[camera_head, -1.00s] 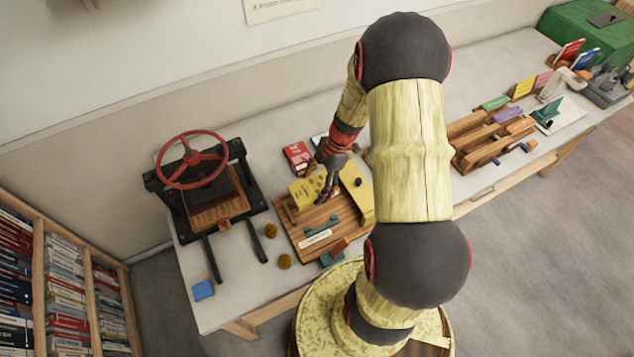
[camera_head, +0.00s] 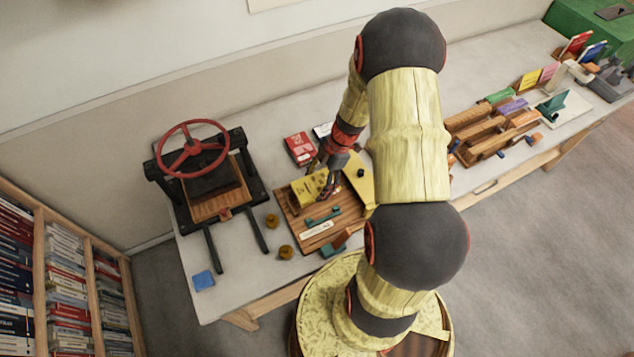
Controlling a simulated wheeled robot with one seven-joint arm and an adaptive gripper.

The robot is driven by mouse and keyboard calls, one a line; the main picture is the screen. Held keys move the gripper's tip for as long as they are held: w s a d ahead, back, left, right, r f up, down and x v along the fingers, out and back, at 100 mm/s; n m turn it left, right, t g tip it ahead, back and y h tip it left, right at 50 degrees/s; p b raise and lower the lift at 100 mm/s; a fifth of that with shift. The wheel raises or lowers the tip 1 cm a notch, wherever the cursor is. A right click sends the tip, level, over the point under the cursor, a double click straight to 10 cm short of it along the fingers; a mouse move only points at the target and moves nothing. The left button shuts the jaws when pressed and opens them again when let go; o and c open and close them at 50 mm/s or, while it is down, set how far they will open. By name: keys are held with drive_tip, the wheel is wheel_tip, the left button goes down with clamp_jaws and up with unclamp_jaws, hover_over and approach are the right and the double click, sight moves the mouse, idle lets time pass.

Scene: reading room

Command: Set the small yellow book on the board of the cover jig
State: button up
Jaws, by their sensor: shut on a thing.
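The small yellow book (camera_head: 308,189) is at the back left part of the cover jig, over its wooden board (camera_head: 302,221). My gripper (camera_head: 328,188) is shut on the book at its right side. I cannot tell whether the book touches the board or is held just above it. The jig also bears a yellow plate with a black knob (camera_head: 360,180) at the right, a teal bar (camera_head: 322,217) and a pale label strip (camera_head: 317,231) toward the front.
A black press with a red wheel (camera_head: 192,150) stands left of the jig. Two small brown round pieces (camera_head: 272,221) lie between them. A red book (camera_head: 299,149) lies behind the jig. A blue block (camera_head: 203,281) is at the front left. Wooden racks (camera_head: 490,137) stand at the right.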

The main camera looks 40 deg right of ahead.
drive_tip(key=shift+f+b, duration=0.4)
drive_tip(key=shift+b, duration=0.3)
drive_tip(key=shift+b, duration=0.5)
idle(0.5)
drive_tip(key=shift+f+b, duration=0.35)
drive_tip(key=shift+b, duration=0.05)
drive_tip(key=shift+f+b, duration=0.3)
drive_tip(key=shift+b, duration=0.15)
drive_tip(key=shift+f+b, duration=0.85)
drive_tip(key=shift+b, duration=0.3)
drive_tip(key=shift+b, duration=0.45)
drive_tip(key=shift+f+b, duration=2.05)
drive_tip(key=shift+b, duration=0.6)
idle(1.2)
